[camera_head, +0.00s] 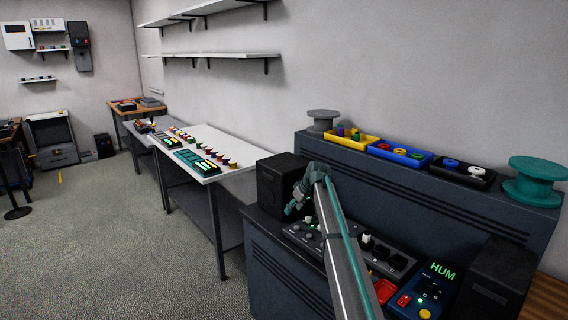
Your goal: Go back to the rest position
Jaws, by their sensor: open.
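My arm reaches up from the bottom of the view over the dark console (285,250). My gripper (291,208) is at its far end, turned down to the left, near the console's panel of knobs and beside the left black speaker box (277,182). The gripper is small in the view. It is open, and I see nothing held in it. My arm hides part of the console's middle.
The console's upper shelf bears a grey spool (322,121), yellow (352,142), blue (400,155) and black (462,172) trays, and a teal spool (533,181). A panel reading HUM (440,272) sits right.

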